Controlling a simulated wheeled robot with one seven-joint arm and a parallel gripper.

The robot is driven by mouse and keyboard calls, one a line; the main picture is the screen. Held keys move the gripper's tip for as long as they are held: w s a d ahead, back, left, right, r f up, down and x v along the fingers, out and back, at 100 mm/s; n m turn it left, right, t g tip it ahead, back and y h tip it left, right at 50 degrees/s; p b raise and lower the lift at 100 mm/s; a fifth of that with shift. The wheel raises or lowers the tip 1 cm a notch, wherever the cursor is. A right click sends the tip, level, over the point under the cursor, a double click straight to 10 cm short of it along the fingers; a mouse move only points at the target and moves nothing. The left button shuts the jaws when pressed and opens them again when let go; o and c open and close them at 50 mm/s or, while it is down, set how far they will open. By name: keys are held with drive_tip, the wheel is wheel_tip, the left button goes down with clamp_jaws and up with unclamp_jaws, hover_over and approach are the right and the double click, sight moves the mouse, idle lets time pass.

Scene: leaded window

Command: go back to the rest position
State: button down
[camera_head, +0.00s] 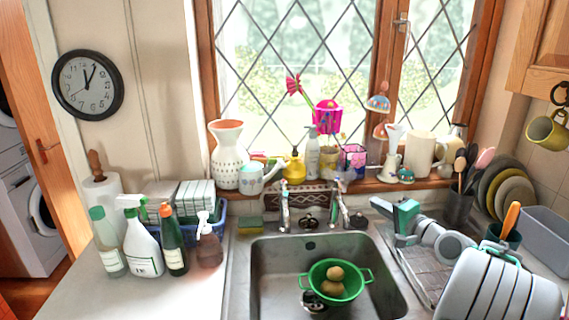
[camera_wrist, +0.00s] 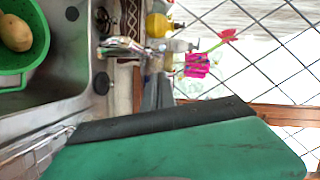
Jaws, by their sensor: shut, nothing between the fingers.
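My gripper (camera_head: 380,205), green with dark grey fingers, is at the right of the sink in the head view. It is above the drainboard, near the window sill, pointing left and toward the back. In the wrist view its green body fills the bottom and its grey fingers (camera_wrist: 158,94) point up in the picture. It is shut and empty. My arm comes in from the lower right. The contact line of the fingertips is too small to see clearly in the head view.
The sink (camera_head: 265,265) holds a green colander (camera_head: 318,291) with potatoes. Taps (camera_head: 340,205) stand behind it. The sill carries a jug (camera_head: 420,155), vases and pots. A plate rack (camera_head: 505,190) and utensil holder (camera_head: 459,208) stand right. Bottles (camera_head: 143,252) stand on the left counter.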

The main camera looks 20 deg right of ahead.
drive_tip(key=a+f+n+g+y, duration=0.1)
drive_tip(key=a+f+n+g, duration=0.25)
drive_tip(key=a, duration=0.65)
drive_tip(key=a+f+n+g, duration=0.2)
drive_tip(key=a+n+g, duration=0.15)
drive_tip(key=a, duration=0.75)
drive_tip(key=s+a+f+n+g+h, duration=0.1)
drive_tip(key=s+a+f+n+g, duration=0.1)
drive_tip(key=s+a, duration=0.2)
drive_tip(key=s+a+f+n+g+h, duration=0.1)
drive_tip(key=s+a+f+n+g, duration=0.1)
drive_tip(key=s, duration=0.8)
drive_tip(key=s+a+f+n+g+h, duration=0.1)
drive_tip(key=s+a+f+n+g, duration=0.1)
drive_tip(key=s+a, duration=0.3)
drive_tip(key=shift+s+a+f+n, duration=0.2)
drive_tip(key=shift+s+f+n, duration=0.05)
drive_tip(key=shift+s, duration=0.5)
drive_tip(key=shift+s+a+f+n, duration=0.15)
drive_tip(key=shift+s+f+n, duration=0.1)
drive_tip(key=shift+s, duration=0.45)
